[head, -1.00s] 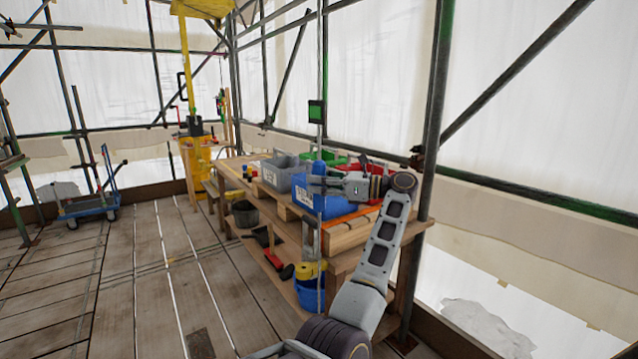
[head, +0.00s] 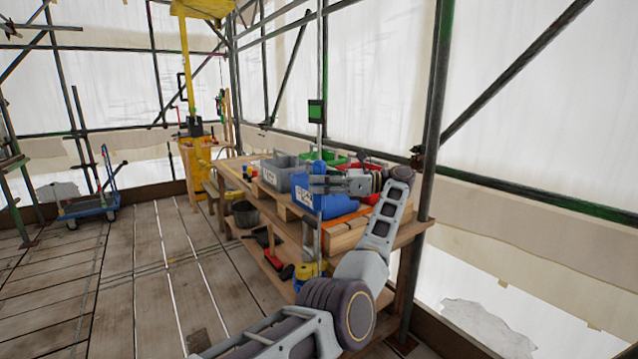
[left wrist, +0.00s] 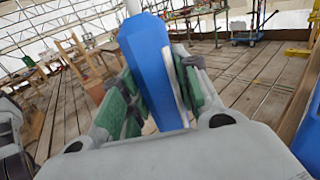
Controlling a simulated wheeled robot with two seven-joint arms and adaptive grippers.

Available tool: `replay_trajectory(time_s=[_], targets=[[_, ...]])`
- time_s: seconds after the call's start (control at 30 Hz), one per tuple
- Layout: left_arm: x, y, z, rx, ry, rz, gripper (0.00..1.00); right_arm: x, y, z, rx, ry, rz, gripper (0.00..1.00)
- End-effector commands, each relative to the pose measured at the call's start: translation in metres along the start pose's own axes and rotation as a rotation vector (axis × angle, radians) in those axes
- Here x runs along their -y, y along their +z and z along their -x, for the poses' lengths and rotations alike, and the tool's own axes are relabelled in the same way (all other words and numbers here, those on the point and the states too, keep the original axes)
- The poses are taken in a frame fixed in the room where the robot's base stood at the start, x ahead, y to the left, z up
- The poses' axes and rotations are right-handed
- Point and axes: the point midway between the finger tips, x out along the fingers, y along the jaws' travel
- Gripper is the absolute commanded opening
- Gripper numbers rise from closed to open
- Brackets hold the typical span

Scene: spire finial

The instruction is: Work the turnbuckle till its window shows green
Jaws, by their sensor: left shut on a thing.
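A thin upright rod (head: 318,145) stands in front of the workbench, with a blue turnbuckle body (head: 318,167) on it. My left gripper (head: 317,184) comes in from the right and is shut around this body. In the left wrist view the blue faceted body (left wrist: 150,70) sits between the green finger pads (left wrist: 188,85), with a pale rod above it. A black-framed green panel (head: 317,111) is on the rod higher up; I cannot tell whether it is the turnbuckle's window. The fingers hide part of the body. My right gripper is not in view.
The wooden workbench (head: 345,238) carries a grey bin (head: 277,175), a blue bin (head: 340,207) and green and red bins close behind the gripper. A scaffold pole (head: 432,120) stands right of my arm. A blue trolley (head: 90,208) stands left; the plank floor (head: 130,270) between is clear.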

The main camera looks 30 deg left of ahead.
Motion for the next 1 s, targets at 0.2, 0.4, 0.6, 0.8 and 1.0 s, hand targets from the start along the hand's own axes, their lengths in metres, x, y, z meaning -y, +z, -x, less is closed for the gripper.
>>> replay_trajectory(time_s=[0.2, 0.4, 0.6, 0.8, 1.0], targets=[[0.0002, -0.0004, 0.0003, 0.0, 0.015, -0.001, 0.08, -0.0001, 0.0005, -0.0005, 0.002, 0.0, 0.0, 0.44], [0.0001, -0.0001, 0.0002, 0.0, 0.018, 0.0, 0.08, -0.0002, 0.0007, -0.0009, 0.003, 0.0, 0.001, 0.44], [0.0001, -0.0001, 0.0001, 0.0, 0.018, 0.0, 0.08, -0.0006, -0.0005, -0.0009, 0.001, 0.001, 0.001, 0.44], [0.0001, 0.0, 0.0, 0.0, 0.018, 0.0, 0.54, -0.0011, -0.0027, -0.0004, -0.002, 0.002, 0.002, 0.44], [0.0001, 0.0, -0.0002, 0.0, 0.018, 0.0, 0.54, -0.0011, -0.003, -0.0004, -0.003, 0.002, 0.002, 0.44]])
